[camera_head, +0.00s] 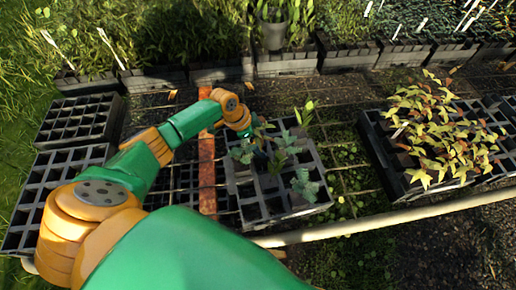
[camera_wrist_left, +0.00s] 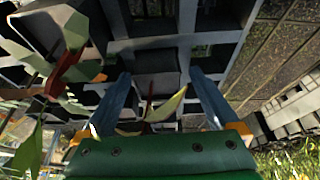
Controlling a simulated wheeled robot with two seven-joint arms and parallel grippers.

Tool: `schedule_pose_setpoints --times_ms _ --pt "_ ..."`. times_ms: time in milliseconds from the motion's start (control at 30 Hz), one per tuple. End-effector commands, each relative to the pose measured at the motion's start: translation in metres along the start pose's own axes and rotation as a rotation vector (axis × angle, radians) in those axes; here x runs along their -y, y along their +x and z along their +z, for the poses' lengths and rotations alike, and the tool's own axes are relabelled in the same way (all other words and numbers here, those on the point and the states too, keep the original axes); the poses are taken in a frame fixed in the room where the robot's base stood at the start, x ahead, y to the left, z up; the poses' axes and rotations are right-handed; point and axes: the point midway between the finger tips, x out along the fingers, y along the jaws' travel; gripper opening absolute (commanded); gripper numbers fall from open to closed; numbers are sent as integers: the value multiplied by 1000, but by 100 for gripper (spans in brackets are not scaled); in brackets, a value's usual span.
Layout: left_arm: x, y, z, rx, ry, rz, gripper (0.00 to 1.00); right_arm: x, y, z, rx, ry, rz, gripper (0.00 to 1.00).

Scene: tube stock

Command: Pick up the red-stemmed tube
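In the left wrist view, my left gripper (camera_wrist_left: 158,73) has its two blue fingers spread wide apart over a dark tray (camera_wrist_left: 155,45). A small seedling with a dark red stem and a pale yellow-green leaf (camera_wrist_left: 168,106) shows between the fingers; no finger visibly touches it. Another plant with a reddish stem (camera_wrist_left: 62,78) and broad green leaves is at the left, outside the fingers.
Grey-green seedlings (camera_head: 306,185) stand in the middle tray. Empty cell trays (camera_head: 78,120) lie at the left. A tray of yellow-red plants (camera_head: 435,125) is at the right. A pale rail (camera_head: 370,222) crosses in front, and potted plants (camera_head: 275,30) line the back.

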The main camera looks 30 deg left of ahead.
Motion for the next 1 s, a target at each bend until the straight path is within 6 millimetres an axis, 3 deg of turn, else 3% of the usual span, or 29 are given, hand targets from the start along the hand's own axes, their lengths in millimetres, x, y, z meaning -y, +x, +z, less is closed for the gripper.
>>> schedule_pose_setpoints --times_ms 33,333,767,1000 --pt "0 0 0 0 0 0 80 0 0 0 0 0 0 50" --pt "0 0 0 0 0 0 0 0 0 0 0 0 0 50" --pt "0 -5 -3 -3 1 -1 0 0 -1 -1 -1 0 0 50" --pt "1 -48 -21 -5 4 -4 0 0 -2 -1 -2 0 -1 50"
